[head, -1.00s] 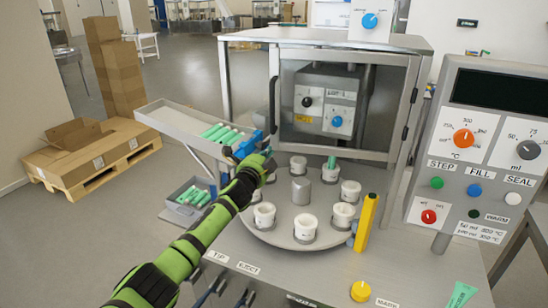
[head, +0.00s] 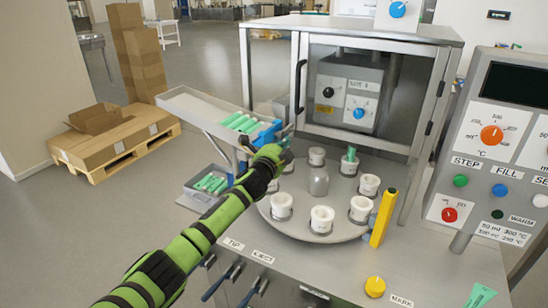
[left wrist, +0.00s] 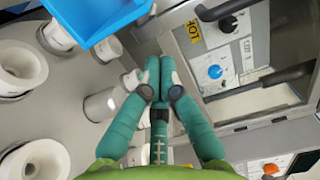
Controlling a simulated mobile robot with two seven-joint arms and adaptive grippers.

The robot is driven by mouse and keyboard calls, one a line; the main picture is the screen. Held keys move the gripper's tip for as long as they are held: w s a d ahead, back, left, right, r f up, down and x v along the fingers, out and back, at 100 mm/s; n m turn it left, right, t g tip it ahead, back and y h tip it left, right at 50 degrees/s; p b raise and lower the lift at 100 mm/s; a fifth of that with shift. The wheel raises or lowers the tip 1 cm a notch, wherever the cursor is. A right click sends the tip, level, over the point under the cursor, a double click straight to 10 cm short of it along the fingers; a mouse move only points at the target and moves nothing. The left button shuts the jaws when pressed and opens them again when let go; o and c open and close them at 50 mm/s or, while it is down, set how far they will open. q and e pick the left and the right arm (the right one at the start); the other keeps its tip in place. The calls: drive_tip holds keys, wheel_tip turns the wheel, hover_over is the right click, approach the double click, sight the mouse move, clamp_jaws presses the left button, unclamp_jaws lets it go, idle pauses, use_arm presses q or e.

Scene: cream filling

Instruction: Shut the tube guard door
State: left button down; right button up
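The tube guard door (head: 303,112) is a metal-framed clear panel on the front of the steel cabinet, with a dark handle (head: 299,86) on its left edge and hinges on its right. I cannot tell how far it stands from the frame. My left gripper (head: 284,141) is below and left of the handle, apart from it, by the feed tray and turntable. The left wrist view shows its green fingers (left wrist: 160,68) together with nothing visible between them. My right gripper is not in view.
The turntable (head: 337,233) bears several white cups, one holding a green tube (head: 351,154). A tray of green tubes (head: 190,104) slopes at the left, near my left arm. A yellow post (head: 384,218) stands front right. The control panel (head: 481,120) is at the right.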

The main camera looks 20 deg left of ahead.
use_arm(q)
drive_tip(key=s, duration=1)
drive_tip(key=shift+s, duration=0.2)
drive_tip(key=s+d+f+n+g, duration=0.3)
drive_tip(key=s+f+n+g, duration=0.15)
drive_tip(key=s+f, duration=0.45)
drive_tip(key=s+d+f+n+g, duration=0.3)
drive_tip(key=s+d+f+n, duration=0.15)
drive_tip(key=s+f, duration=0.45)
drive_tip(key=s+d+f+n+g, duration=0.1)
drive_tip(key=s+f+n+g, duration=0.25)
drive_tip(key=s, duration=0.75)
drive_tip(key=s+d+f+n+g, duration=0.1)
drive_tip(key=s+f+n+g, duration=0.25)
drive_tip(key=s, duration=0.85)
wheel_tip(320, 180, down, 26)
drive_tip(key=s+g+b, duration=0.1)
drive_tip(key=s, duration=0.2)
drive_tip(key=s+a+f+g, duration=0.1)
drive_tip(key=s+a+f, duration=0.1)
drive_tip(key=s+f, duration=1.1)
drive_tip(key=shift+s+a+f+m+b, duration=0.2)
drive_tip(key=shift+s+a+m+b, duration=0.15)
drive_tip(key=shift+s, duration=0.4)
